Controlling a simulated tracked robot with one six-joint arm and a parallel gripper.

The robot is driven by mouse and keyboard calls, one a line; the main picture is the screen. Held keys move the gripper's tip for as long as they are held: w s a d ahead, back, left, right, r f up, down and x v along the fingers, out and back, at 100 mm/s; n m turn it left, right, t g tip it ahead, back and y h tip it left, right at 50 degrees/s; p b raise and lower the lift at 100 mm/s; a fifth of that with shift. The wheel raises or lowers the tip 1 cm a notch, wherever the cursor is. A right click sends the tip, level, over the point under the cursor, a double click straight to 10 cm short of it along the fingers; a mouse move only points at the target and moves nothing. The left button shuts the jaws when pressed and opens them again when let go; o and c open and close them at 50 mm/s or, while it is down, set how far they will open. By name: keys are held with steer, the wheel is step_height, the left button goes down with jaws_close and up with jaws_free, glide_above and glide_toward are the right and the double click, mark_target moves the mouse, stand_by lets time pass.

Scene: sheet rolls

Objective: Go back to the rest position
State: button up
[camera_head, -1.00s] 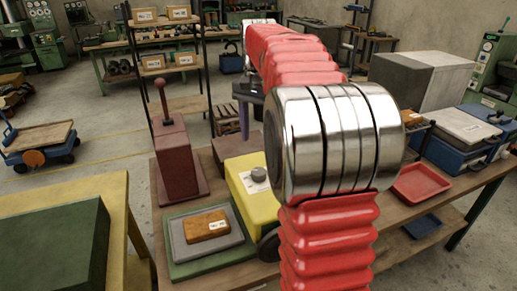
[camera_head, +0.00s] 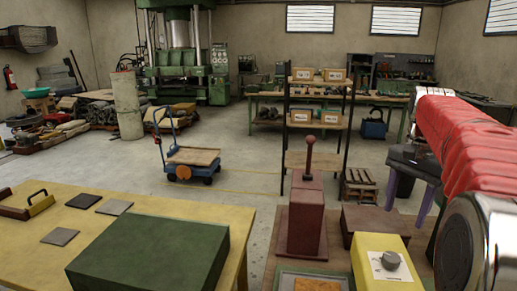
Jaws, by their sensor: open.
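My arm (camera_head: 462,135), with a red ribbed cover and a shiny metal joint, shows at the right edge of the head view. My gripper is outside the picture, so its jaws and anything near them cannot be seen. The arm's joint is beside a wooden bench (camera_head: 268,280) at the lower right.
A yellow table (camera_head: 60,258) at the lower left bears a dark green block (camera_head: 150,252) and small grey plates. A blue cart (camera_head: 190,165) stands on the floor behind it. A shelf rack (camera_head: 316,118) with boxes stands behind the bench. Open floor lies between.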

steer(key=s+a+f+n+t, duration=0.1)
steer(key=s+a+f+n, duration=0.1)
steer(key=a+f+n, duration=0.3)
steer(key=s+a+f+n+t, duration=0.2)
steer(key=s+a+n, duration=0.1)
steer(key=s+a, duration=0.6)
steer(key=s+a+f+n+t, duration=0.2)
steer(key=s+a+f+n, duration=0.1)
steer(key=s+a, duration=0.5)
steer(key=a+n, duration=0.1)
steer(key=a, duration=0.1)
steer(key=shift+s+a+f, duration=0.3)
steer(key=shift+s+a, duration=0.05)
steer(key=shift+s, duration=0.05)
steer(key=shift+c, duration=0.2)
